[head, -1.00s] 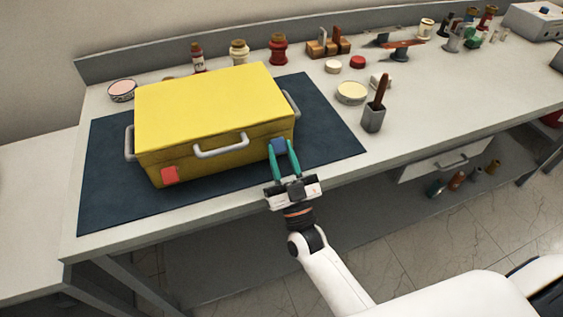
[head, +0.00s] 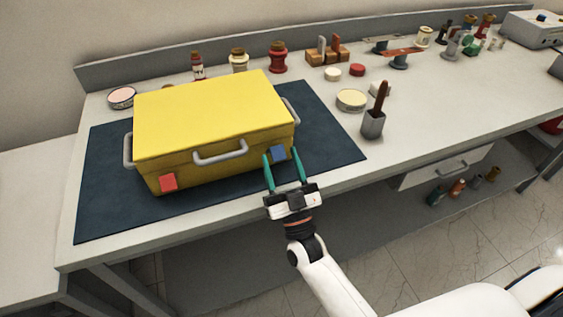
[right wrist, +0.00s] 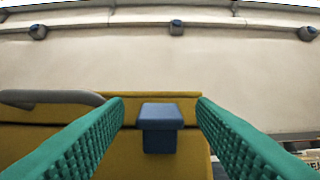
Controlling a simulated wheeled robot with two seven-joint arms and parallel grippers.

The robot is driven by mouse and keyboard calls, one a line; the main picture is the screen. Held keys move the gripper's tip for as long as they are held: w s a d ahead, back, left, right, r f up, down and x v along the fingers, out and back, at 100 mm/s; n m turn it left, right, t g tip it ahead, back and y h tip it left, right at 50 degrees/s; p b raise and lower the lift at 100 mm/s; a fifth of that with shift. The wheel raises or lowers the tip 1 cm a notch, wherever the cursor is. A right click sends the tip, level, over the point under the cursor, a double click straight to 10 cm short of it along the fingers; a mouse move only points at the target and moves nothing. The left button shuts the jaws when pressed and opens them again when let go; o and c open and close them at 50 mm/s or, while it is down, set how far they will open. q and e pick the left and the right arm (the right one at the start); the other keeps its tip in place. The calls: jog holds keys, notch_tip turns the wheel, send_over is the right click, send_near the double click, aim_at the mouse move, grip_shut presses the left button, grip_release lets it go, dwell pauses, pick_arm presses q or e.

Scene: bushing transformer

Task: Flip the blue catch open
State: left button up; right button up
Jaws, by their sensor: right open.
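The yellow case (head: 205,112) sits lid down on a dark mat, its front facing me. The blue catch (head: 278,154) is at the right of its front. In the right wrist view the blue catch (right wrist: 160,124) is a small block standing out from the yellow front. My right gripper (head: 281,151) is open, with one green finger on each side of the catch. The wrist view shows a gap between the catch and each finger (right wrist: 160,102). A red catch (head: 168,182) is at the front's left. My left gripper is not in view.
The case has grey handles at its front (head: 220,153) and sides. The dark mat (head: 330,130) is bare to the right. A grey cup with a brown-handled tool (head: 373,124) and a round tin (head: 351,100) stand beyond it. Jars line the bench's back.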

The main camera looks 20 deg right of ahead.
jog(key=b+v, duration=0.3)
jog(key=v, duration=0.8)
jog(key=shift+s+f, duration=0.25)
jog(key=shift+s, duration=0.05)
